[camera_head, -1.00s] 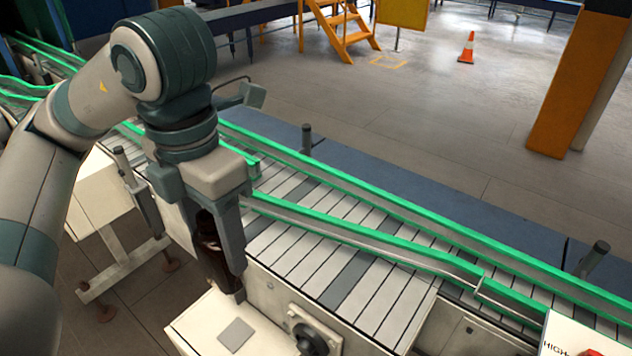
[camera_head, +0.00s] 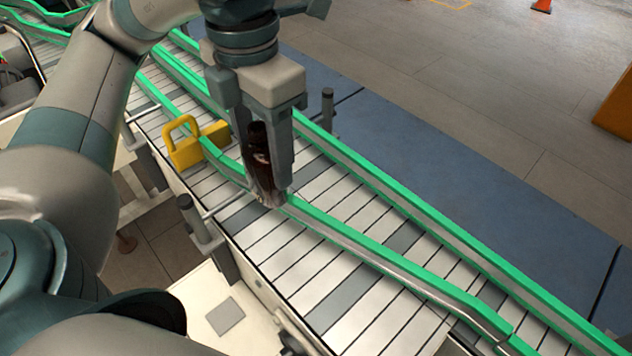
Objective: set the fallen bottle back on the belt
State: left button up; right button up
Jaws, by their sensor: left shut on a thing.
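My left gripper (camera_head: 268,165) points down over the conveyor and is shut on a dark amber bottle (camera_head: 262,180). The bottle is upright between the fingers, neck up, with its sides partly hidden by them. In the picture its base overlaps the near green guide rail (camera_head: 350,243); I cannot tell whether it touches anything below. The belt (camera_head: 325,185) of pale and grey slats runs from upper left to lower right. My right gripper is not in view.
A far green rail (camera_head: 430,205) edges the belt's other side. A yellow padlock-shaped piece (camera_head: 187,143) sits at the near rail, left of the gripper. Dark posts stand by the belt, one beyond it (camera_head: 327,108) and one on the near side (camera_head: 194,218). The visible belt slats are bare.

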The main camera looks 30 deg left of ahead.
pick_arm(q)
jog(key=w+f+p, duration=0.2)
jog(key=w+f, duration=0.1)
jog(key=w, duration=0.3)
jog(key=w+d+f+p, duration=0.1)
jog(key=w+f+p, duration=0.1)
jog(key=w+f, duration=0.2)
jog(key=shift+w, duration=0.85)
jog(key=shift+s+f+p, duration=0.1)
jog(key=shift+f+p, duration=0.75)
jog(key=shift+f, duration=1.15)
